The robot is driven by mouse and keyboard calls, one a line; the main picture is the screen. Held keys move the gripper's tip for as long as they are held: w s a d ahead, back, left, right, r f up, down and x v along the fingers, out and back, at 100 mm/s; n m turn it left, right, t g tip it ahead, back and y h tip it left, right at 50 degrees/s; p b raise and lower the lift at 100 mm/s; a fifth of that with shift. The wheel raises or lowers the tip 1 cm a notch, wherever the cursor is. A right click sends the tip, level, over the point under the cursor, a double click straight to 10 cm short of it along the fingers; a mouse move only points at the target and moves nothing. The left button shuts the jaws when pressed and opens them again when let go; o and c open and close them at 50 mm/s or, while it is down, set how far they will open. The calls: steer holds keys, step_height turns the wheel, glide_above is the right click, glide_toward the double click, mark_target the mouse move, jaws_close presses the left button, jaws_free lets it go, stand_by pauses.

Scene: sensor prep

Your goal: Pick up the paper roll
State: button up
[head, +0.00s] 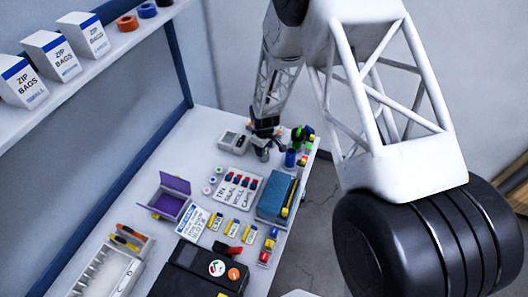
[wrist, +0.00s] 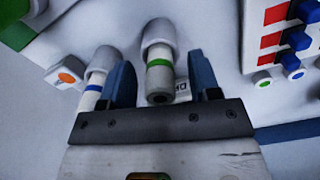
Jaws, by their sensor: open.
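My gripper (wrist: 160,85) is open, with its two dark blue fingers on either side of a pale cylinder with a green band (wrist: 160,62) in the wrist view. The cylinder's dark round end faces the gripper, and a wider grey-white part is behind it. A similar cylinder with a blue band (wrist: 92,92) is beside the left finger. I cannot tell for sure which thing is the paper roll. In the head view my gripper (head: 262,146) is low over the far end of the table, and whatever is between its fingers is hidden there.
A white box with an orange dot (wrist: 68,77) is left of the fingers. A lettered board with red and blue pieces (head: 237,188), a purple open box (head: 172,197) and a blue cup (head: 290,157) stand nearby. Zip bag boxes (head: 83,35) stand on the shelf.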

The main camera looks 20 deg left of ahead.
steer(key=shift+f, duration=0.55)
steer(key=c, duration=1)
